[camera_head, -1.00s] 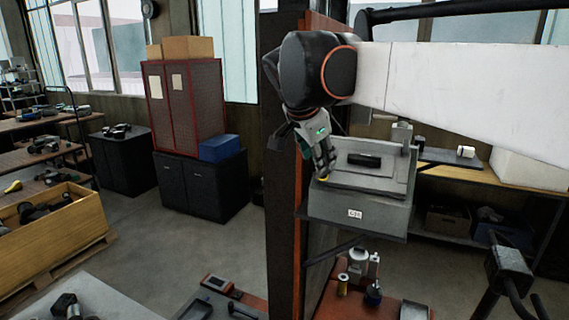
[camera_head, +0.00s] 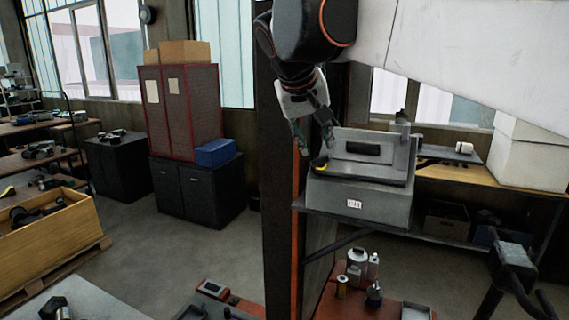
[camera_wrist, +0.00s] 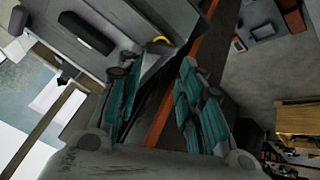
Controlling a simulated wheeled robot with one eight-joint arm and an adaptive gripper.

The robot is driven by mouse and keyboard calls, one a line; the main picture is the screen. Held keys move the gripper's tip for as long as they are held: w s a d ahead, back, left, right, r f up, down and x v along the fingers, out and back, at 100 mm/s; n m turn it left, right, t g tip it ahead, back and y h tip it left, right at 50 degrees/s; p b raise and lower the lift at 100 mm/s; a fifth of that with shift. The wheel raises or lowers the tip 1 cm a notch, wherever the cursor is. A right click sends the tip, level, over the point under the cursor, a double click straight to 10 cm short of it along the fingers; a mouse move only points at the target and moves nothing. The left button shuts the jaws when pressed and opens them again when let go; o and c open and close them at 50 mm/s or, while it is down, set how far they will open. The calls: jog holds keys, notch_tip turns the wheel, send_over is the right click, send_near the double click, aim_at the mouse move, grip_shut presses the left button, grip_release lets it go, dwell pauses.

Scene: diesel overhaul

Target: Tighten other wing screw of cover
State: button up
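A grey box (camera_head: 345,197) with a small white label stands on a shelf. Its cover (camera_head: 397,152) bears a black handle (camera_head: 363,149) and looks tilted up, its face towards me. The handle also shows at the top left of the wrist view (camera_wrist: 86,33). A yellow piece, perhaps a wing screw (camera_head: 320,165), sits at the box's left front corner; it also shows in the wrist view (camera_wrist: 160,41). A grey fitting (camera_head: 400,118) stands behind the cover's right end. My gripper (camera_head: 314,138) is above the box's left end, its teal fingers apart with nothing between them.
A dark post with an orange edge (camera_head: 298,205) stands close left of the box. Bottles (camera_head: 357,262) stand on a red surface below. A wooden bench (camera_head: 455,176) with a white box (camera_head: 525,155) is behind on the right.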

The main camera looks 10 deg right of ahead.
aim_at(319, 159)
jog(key=f+n, duration=0.1)
jog(key=n, duration=0.5)
jog(key=f+n+b, duration=0.1)
jog(key=n, duration=0.6)
jog(key=d+f+n, duration=0.1)
jog(key=n, duration=0.5)
jog(key=shift+w+n+b, duration=0.3)
jog(key=shift+w, duration=0.05)
jog(key=shift+w+d, duration=0.1)
jog(key=shift+w+d+f, duration=0.1)
jog(key=shift+f, duration=0.05)
jog(key=shift+b+x, duration=0.6)
jog(key=shift+x, duration=1.25)
